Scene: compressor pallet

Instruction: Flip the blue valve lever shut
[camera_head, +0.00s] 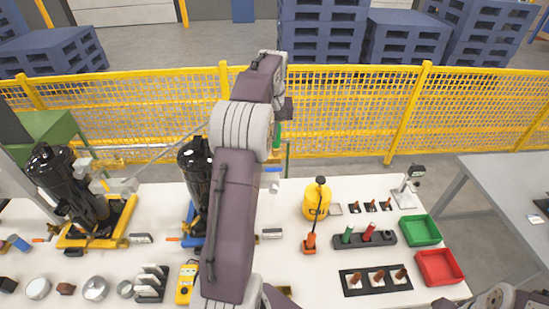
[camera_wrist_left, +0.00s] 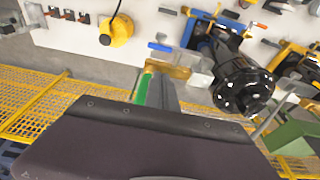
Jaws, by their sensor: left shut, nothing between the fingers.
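My left gripper (camera_head: 286,108) is beyond the table's far edge, near the green upright, apart from the lever. It is shut and empty. Its fingertips are hard to make out, and the wrist view is partly covered by my dark arm housing. My right gripper is out of view.
A black compressor (camera_head: 194,165) on a blue base stands left of my arm; another (camera_head: 62,180) sits on a yellow base farther left. A yellow tank (camera_head: 317,202), green bin (camera_head: 421,231) and red bin (camera_head: 438,266) are right. A yellow fence (camera_head: 340,110) runs behind the table.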

